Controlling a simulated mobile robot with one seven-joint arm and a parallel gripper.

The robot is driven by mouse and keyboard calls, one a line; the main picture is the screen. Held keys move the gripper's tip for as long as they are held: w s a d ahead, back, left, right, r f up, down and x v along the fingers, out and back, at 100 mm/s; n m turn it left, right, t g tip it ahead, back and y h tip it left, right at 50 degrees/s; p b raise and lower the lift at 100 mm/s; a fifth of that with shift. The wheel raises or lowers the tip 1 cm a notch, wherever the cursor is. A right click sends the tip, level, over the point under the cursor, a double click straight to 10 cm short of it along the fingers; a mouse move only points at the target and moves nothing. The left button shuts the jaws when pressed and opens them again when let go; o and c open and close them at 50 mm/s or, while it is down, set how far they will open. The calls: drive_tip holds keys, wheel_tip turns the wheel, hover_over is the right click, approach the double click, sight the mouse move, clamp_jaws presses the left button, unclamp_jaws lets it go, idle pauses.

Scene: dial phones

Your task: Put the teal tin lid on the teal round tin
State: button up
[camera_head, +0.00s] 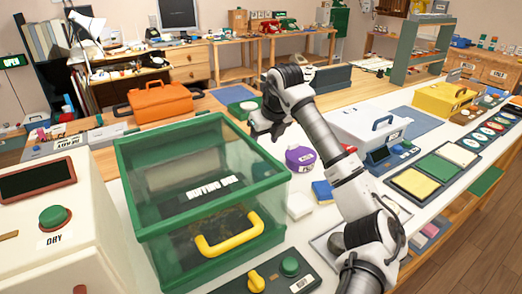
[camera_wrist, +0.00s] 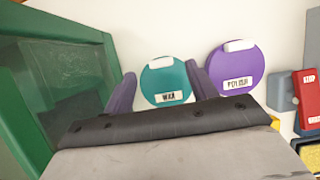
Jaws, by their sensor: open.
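A teal round piece labelled WAX (camera_wrist: 166,76) lies on the white bench top in the wrist view. It has a white tab at its top edge. I cannot tell whether it is the lid, the tin, or both together. My gripper (camera_wrist: 161,88) is open, with its two purple-grey fingers to the left and right of the teal piece in the picture. No contact is clear. In the head view my gripper (camera_head: 262,130) is over the bench, behind the green-framed clear box, and no teal tin or lid can be made out there.
A purple round tin (camera_wrist: 236,68) stands just right of the teal piece; it also shows in the head view (camera_head: 300,160). The green-framed box (camera_head: 150,208) with a yellow handle is close on the left. An orange toolbox (camera_head: 160,101) is behind. White bench surface is clear between.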

drive_tip(key=v, duration=0.6)
drive_tip(key=shift+r, duration=0.2)
